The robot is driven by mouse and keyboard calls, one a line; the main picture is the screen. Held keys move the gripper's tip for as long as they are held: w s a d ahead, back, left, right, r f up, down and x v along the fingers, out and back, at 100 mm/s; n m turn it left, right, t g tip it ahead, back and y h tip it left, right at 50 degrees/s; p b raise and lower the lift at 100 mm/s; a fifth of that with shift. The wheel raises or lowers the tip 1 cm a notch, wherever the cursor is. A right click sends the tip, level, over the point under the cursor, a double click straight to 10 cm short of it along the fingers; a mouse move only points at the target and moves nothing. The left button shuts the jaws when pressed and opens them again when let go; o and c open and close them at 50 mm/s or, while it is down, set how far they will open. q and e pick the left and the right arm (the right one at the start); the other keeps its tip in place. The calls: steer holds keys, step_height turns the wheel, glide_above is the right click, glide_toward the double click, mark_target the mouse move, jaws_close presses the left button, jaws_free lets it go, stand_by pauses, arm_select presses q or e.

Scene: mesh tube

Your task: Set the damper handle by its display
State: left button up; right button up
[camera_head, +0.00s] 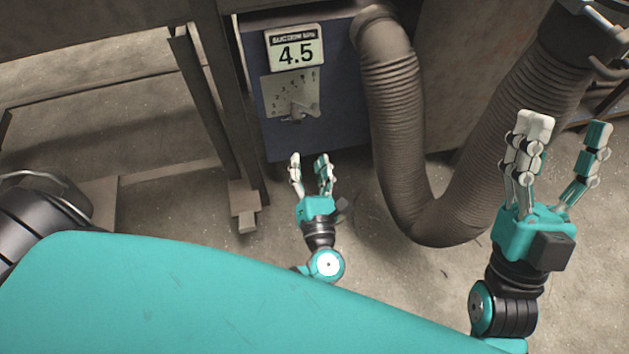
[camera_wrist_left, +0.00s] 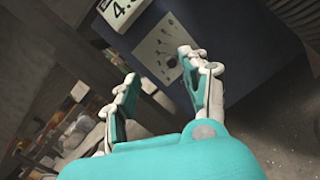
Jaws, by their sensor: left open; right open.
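The display (camera_head: 295,48) is on the upper part of a dark blue box and reads 4.5. Below it is a pale dial plate (camera_head: 281,90) with a numbered scale, and the damper handle (camera_head: 297,112) sits at the plate's lower part. In the left wrist view the dial plate (camera_wrist_left: 158,48) and part of the handle (camera_wrist_left: 171,62) show between the fingers. My left gripper (camera_head: 309,160) is open and empty, below and in front of the handle and apart from it. My right gripper (camera_head: 565,128) is open and empty at the right, before the hose.
A thick ribbed hose (camera_head: 400,130) leaves the top of the blue box (camera_head: 345,110), bends down close to the right of my left gripper and rises at the right. A brown metal post (camera_head: 205,90) stands left of the box. The concrete floor (camera_head: 370,260) is clear.

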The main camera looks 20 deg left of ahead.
arm_select(q)
steer(key=v, duration=0.4)
steer(key=shift+s+d+r+p, duration=0.1)
steer(key=shift+d+r+p, duration=0.05)
steer(key=shift+d+p, duration=0.25)
arm_select(e)
steer(key=w+f+g, duration=0.1)
steer(key=w+f+g+h, duration=0.1)
steer(key=shift+w+a+f, duration=0.15)
steer(key=shift+w, duration=0.2)
arm_select(q)
steer(key=shift+a+p, duration=0.1)
steer(key=shift+p, duration=0.3)
arm_select(e)
steer(key=shift+w+a+f+g+h, duration=0.1)
steer(key=shift+w+f+g+h, duration=0.05)
steer(key=shift+w+f+g, duration=0.4)
steer(key=shift+w+f+g+h, duration=0.15)
steer(key=shift+w+f+g, duration=0.2)
steer(key=shift+f+g, duration=0.3)
stand_by(1.0)
